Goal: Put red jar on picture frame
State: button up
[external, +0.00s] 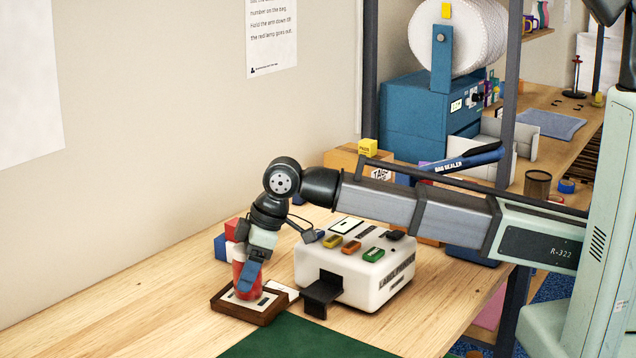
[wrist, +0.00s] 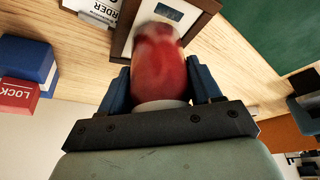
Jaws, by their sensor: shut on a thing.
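The red jar (external: 239,266) with a pale lid is between the blue fingers of my gripper (external: 248,277). In the wrist view the red jar (wrist: 160,75) fills the space between both fingers of my gripper (wrist: 160,88), which is shut on it. The picture frame (external: 249,304) lies flat on the table, with a dark brown wooden border and a pale inside. The jar stands over the frame's pale inside; I cannot tell whether its bottom touches. The frame's dark border also shows in the wrist view (wrist: 198,18), partly hidden by the jar.
A white label machine (external: 350,270) with a black tray stands just right of the frame. Red and blue blocks (external: 223,246) sit behind the jar. A green mat (external: 305,340) lies in front. The wooden table (external: 120,305) is clear at left.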

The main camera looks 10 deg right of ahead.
jog(key=shift+f, duration=0.2)
jog(key=o, duration=1.2)
jog(key=shift+r, duration=0.5)
jog(key=v, duration=1.2)
